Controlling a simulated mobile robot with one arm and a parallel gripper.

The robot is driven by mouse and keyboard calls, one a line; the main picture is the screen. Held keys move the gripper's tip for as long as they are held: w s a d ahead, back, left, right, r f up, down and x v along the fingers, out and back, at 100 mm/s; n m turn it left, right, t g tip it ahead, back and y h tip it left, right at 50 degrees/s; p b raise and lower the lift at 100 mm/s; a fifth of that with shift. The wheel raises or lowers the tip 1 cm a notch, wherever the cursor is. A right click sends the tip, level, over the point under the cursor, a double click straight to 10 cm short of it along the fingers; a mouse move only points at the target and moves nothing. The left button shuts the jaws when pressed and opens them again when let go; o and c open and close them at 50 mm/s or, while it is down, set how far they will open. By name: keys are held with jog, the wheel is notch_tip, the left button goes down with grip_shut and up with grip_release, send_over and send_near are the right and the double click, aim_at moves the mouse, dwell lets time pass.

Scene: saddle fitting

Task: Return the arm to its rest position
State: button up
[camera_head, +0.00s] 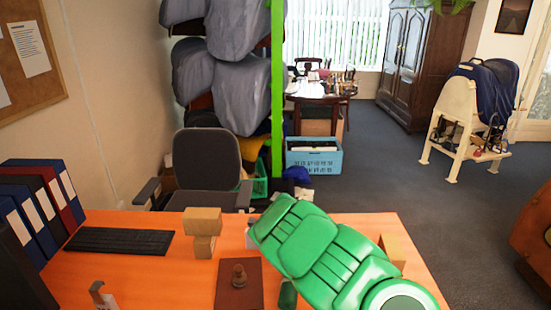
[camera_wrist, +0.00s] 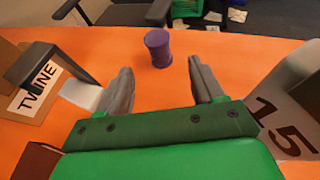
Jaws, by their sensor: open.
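My green arm (camera_head: 325,255) reaches over the orange desk (camera_head: 150,275) from the lower right in the head view. My gripper (camera_wrist: 160,65) shows in the wrist view with its two grey fingers spread apart and nothing between them. It is low over the orange desk top (camera_wrist: 225,50). A purple spool-shaped piece (camera_wrist: 158,50) stands upright on the desk, just beyond the fingertips and apart from them. In the head view the arm hides most of the gripper, and I cannot make out the spool there.
Stacked cardboard blocks (camera_head: 203,232), a keyboard (camera_head: 118,241), binders (camera_head: 40,210) and a brown board with a knob (camera_head: 238,291) are on the desk. Another block (camera_head: 393,250) is right of the arm. In the wrist view, a lettered carton (camera_wrist: 35,95) and a piece marked 15 (camera_wrist: 285,125) flank the gripper.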

notch_tip(320, 180, up, 14)
jog(key=m+h, duration=0.4)
jog(key=m, duration=0.5)
jog(key=s+d+r+m+g+h, duration=0.2)
jog(key=s+d+r+m, duration=0.2)
jog(key=s+d+m, duration=0.35)
jog(key=s+d+r+m+g+h, duration=0.25)
jog(key=s+d+r+m, duration=0.3)
jog(key=d, duration=0.35)
jog(key=s+r+m+g+y, duration=0.1)
jog(key=s+m+g, duration=0.4)
jog(key=s, duration=1.8)
jog(key=s+r+m+g+y, duration=0.2)
jog(key=s+m+g, duration=0.2)
jog(key=s+m, duration=0.9)
jog(key=s, duration=1.1)
jog(key=shift+s+a+g, duration=0.15)
jog(key=shift+s+g, duration=0.15)
jog(key=shift+g, duration=0.05)
jog(key=shift+r+y, duration=0.1)
jog(key=shift+y, duration=0.15)
